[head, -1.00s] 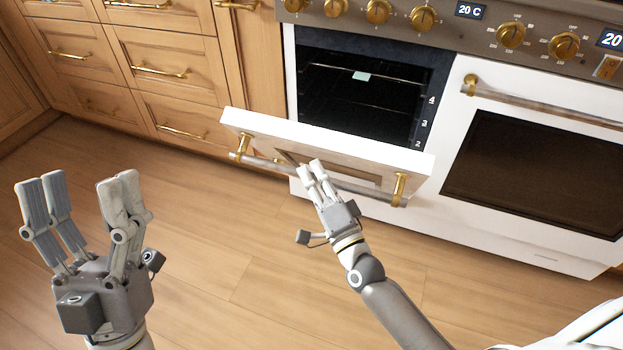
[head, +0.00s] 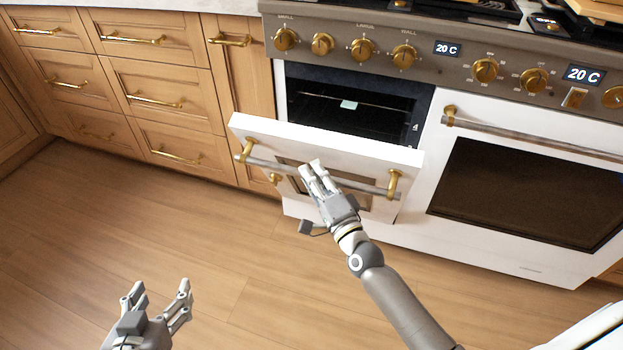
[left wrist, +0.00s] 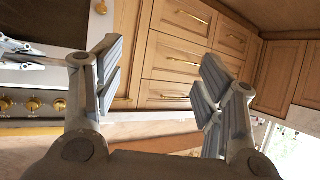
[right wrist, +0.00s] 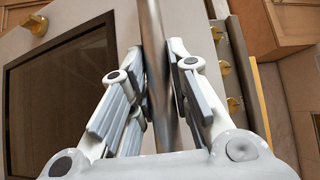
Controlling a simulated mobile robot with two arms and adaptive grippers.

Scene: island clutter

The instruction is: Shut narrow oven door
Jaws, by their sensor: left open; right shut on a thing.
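The narrow oven door (head: 300,147) is white with a small dark window and hangs partly open, tilted outward from the top. Its bar handle (head: 357,184) has brass mounts at both ends. My right gripper (head: 314,170) is shut on this handle, and in the right wrist view the bar (right wrist: 158,70) runs between its fingers. The dark oven cavity (head: 340,105) with a rack shows above the door. My left gripper (head: 160,290) is open and empty over the floor at the lower left; its spread fingers also show in the left wrist view (left wrist: 155,95).
The wide oven door (head: 530,190) to the right is shut, with its own bar handle (head: 530,137). Brass knobs (head: 362,48) line the panel above. Wooden drawers (head: 160,90) stand at the left. The wooden floor (head: 210,240) in front is clear.

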